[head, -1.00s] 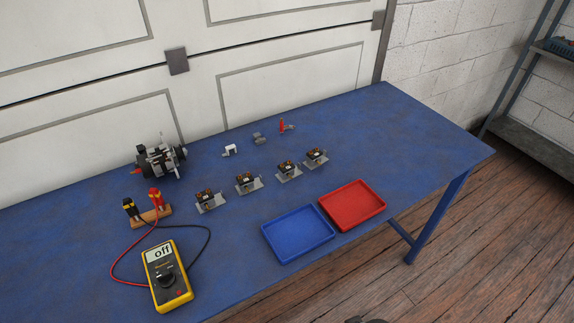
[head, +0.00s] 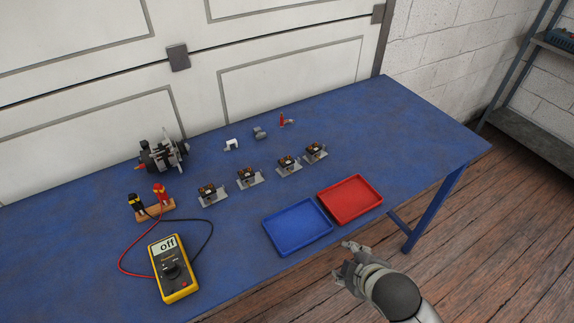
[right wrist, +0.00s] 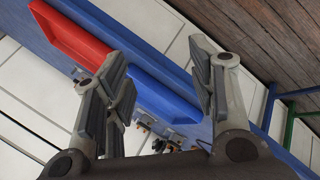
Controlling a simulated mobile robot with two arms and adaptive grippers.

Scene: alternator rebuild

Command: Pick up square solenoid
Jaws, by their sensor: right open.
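Three small parts stand in a back row on the blue table: a white one (head: 231,145), a grey blocky one (head: 260,133) and a red and grey one (head: 286,121). They are too small to tell which is the square solenoid; the grey one looks most like it. My right gripper (head: 344,264) is in front of the table's near edge, below the trays and well apart from these parts. In the right wrist view its fingers (right wrist: 162,80) are spread with nothing between them. My left gripper is not in view.
A blue tray (head: 298,228) and a red tray (head: 350,198) lie near the front edge. Several brown-topped assemblies (head: 248,178) form a row behind them. An alternator (head: 162,155), probe holder (head: 155,211) and yellow multimeter (head: 173,268) are at left. The table's right end (head: 420,135) is clear.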

